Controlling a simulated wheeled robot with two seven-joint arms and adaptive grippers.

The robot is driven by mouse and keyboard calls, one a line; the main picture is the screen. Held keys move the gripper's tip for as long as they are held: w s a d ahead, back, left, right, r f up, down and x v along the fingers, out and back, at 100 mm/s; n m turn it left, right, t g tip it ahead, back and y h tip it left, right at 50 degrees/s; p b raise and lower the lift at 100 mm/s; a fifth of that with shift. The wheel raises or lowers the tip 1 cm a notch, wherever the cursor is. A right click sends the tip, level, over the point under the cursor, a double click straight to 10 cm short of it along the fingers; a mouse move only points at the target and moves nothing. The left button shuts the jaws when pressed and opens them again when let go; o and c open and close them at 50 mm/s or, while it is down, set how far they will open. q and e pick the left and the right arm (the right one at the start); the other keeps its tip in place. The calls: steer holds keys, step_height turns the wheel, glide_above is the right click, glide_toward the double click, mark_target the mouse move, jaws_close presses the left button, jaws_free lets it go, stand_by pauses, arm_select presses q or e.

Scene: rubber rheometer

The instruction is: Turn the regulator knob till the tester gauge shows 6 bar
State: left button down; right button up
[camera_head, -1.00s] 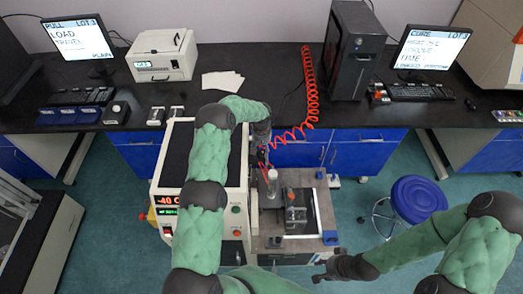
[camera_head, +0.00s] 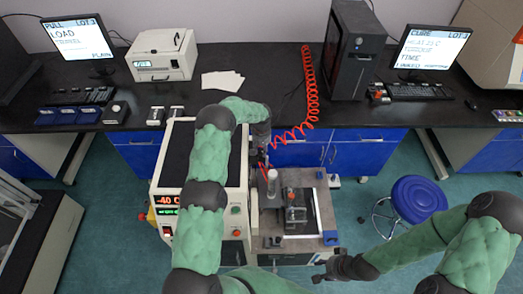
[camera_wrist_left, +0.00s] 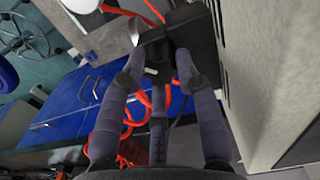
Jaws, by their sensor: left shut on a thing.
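The tester (camera_head: 242,190) is a cream machine with a black top, in the middle of the head view. My left gripper (camera_head: 262,158) is at its back right side, beside the red hose. In the left wrist view my left gripper (camera_wrist_left: 157,85) has its fingers closed around a dark knob (camera_wrist_left: 158,72) under a black regulator block (camera_wrist_left: 195,35). The fingers hide most of the knob. A silvery round rim (camera_wrist_left: 134,32) shows beside the block; I cannot tell if it is the gauge, and no reading shows. My right gripper (camera_head: 326,268) is empty, low in the head view, away from the tester.
A coiled red hose (camera_head: 310,85) hangs from the bench (camera_head: 270,90) towards the tester. A test rig plate (camera_head: 315,205) lies right of the tester. A blue stool (camera_head: 418,197) stands further right. Open floor (camera_head: 360,225) lies between rig and stool.

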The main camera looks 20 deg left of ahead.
arm_select(q)
steer(key=m+b, duration=0.2)
steer(key=m, duration=0.1)
steer(key=shift+f+b, duration=0.2)
steer(key=shift+b, duration=0.1)
steer(key=m+b, duration=0.2)
steer(key=m, duration=0.2)
steer(key=m+b, duration=0.1)
steer(key=m, duration=0.3)
steer(key=shift+s, duration=0.1)
steer(key=shift+r+m+b, duration=0.1)
steer(key=shift+m+b, duration=0.4)
steer(key=shift+m, duration=1.6)
steer(key=c, duration=0.9)
jaws_free()
steer(key=shift+r, duration=0.1)
